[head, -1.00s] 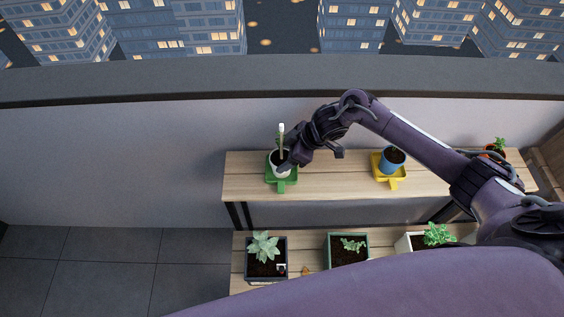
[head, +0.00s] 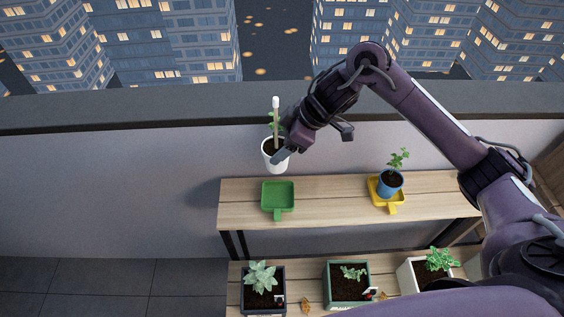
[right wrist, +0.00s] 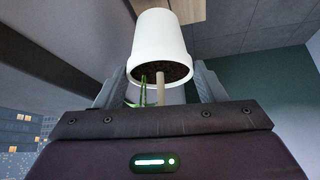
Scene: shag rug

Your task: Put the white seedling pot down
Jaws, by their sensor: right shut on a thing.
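The white seedling pot (head: 272,157) holds dark soil, a green seedling and a pale upright stake. My right gripper (head: 283,153) is shut on it and holds it in the air, above and behind the green tray. In the right wrist view the white pot (right wrist: 160,48) sits between the two fingers (right wrist: 162,84). The green tray (head: 278,198) on the upper shelf is empty. My left gripper is not in view.
A blue pot (head: 390,187) with a plant stands on a yellow tray (head: 374,190) farther right on the upper wooden shelf (head: 330,196). Several planters, such as the dark one (head: 264,303), stand on the lower shelf. A grey wall (head: 120,180) rises behind.

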